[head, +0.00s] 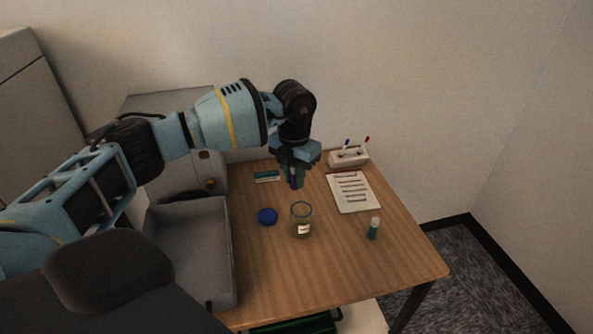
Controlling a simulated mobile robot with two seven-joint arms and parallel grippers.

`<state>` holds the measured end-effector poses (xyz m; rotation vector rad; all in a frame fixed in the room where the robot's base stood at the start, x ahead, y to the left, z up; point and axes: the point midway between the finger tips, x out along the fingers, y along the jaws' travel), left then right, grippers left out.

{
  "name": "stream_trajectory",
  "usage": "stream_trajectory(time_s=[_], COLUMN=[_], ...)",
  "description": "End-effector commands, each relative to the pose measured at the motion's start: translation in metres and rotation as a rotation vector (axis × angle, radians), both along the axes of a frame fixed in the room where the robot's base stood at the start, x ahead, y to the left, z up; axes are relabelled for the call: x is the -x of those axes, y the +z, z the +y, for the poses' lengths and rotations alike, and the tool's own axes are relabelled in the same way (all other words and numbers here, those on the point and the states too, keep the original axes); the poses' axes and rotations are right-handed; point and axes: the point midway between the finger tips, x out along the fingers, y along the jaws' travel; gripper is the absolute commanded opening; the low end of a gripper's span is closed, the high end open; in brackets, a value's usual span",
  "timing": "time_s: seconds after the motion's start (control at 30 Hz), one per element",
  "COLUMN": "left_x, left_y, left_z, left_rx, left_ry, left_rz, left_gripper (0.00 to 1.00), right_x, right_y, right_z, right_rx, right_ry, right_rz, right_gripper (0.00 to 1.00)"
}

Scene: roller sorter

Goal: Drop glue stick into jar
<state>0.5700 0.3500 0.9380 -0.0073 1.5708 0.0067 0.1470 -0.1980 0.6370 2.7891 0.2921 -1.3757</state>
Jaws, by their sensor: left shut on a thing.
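A clear glass jar (302,219) with a small pale label stands upright and open on the wooden table. My left gripper (296,182) points down above the table, behind the jar in the picture and a little to its left. It is shut on a small purple stick, which I take to be the glue stick (293,181). The fingers hide most of it. The stick is apart from the jar. My right gripper is not in view.
A round blue lid (267,216) lies left of the jar. A teal bottle with a white cap (373,229) stands to its right. A printed sheet (352,192), a pen holder (348,157) and a teal-and-white block (267,176) lie farther back. A grey tray (233,262) is at the left. The front right is clear.

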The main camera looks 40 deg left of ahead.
Motion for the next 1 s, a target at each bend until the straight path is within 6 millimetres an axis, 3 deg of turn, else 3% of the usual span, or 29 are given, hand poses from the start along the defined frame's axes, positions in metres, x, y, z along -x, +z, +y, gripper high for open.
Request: stream_trajectory(time_s=[0.03, 0.2, 0.57, 0.6, 0.77, 1.0], left_x=[0.001, 0.001, 0.000, 0.000, 0.000, 0.000], left_y=[-0.012, -0.028, -0.031, -0.031, -0.031, -0.031], left_z=[0.000, 0.000, 0.000, 0.000, 0.000, 0.000], left_rx=[-0.001, -0.001, 0.000, 0.000, 0.000, 0.000], left_ry=[0.000, 0.000, 0.001, 0.001, 0.001, 0.001], left_rz=[0.006, 0.006, -0.001, -0.001, 0.000, 0.000], left_gripper=[0.00, 0.00, 0.00, 0.20, 0.41, 0.44], right_x=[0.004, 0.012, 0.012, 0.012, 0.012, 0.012], right_y=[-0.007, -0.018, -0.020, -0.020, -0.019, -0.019], right_z=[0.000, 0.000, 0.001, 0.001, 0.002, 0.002], right_rx=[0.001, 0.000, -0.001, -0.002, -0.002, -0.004], right_ry=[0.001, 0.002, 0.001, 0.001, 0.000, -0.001], right_rz=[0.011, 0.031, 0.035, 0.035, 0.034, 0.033], right_gripper=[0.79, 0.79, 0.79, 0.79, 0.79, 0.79])
